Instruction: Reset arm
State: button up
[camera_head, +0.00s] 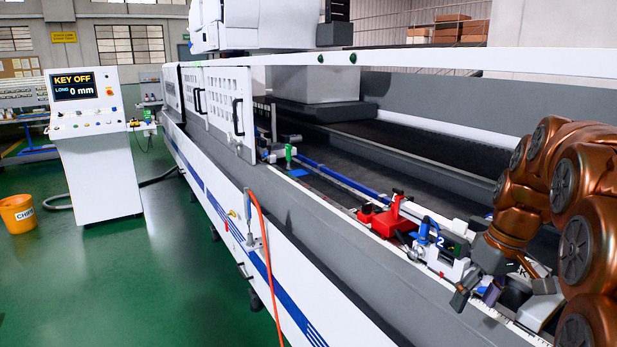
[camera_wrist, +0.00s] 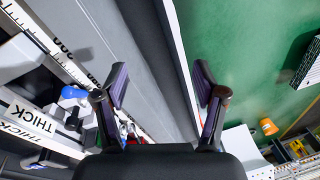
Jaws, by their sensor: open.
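My copper-coloured arm (camera_head: 585,215) reaches in from the right over the long machine bed. My gripper (camera_head: 478,290) is low over the near edge of the bed, close to the clamp marked 2. In the wrist view my gripper (camera_wrist: 162,90) has its two dark fingers spread wide apart. Nothing is between the fingertips but the grey machine wall and its white edge beyond. The blue-knobbed clamp (camera_head: 428,238) stands just left of my gripper. Its blue knob (camera_wrist: 74,93) also shows left of the fingers in the wrist view.
A red clamp (camera_head: 386,215) sits further along the bed, with a blue-edged profile (camera_head: 335,178) behind it. A white control console (camera_head: 97,150) reads "KEY OFF" and "0 mm". An orange bin (camera_head: 18,213) stands on the green floor. An orange hose (camera_head: 266,265) hangs outside the machine. The floor between is clear.

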jog(key=s+a+f, duration=0.3)
jog(key=s+a, duration=0.2)
jog(key=s, duration=0.3)
jog(key=s+a+f+m+g+h, duration=0.1)
jog(key=s+a+f, duration=0.3)
jog(key=s, duration=0.4)
jog(key=s+a+f+m+g+h, duration=0.1)
jog(key=s+a+f, duration=0.2)
jog(key=s+a, duration=0.4)
jog(key=shift+s+f, duration=0.2)
jog(key=shift+s, duration=0.65)
jog(key=shift+d, duration=0.1)
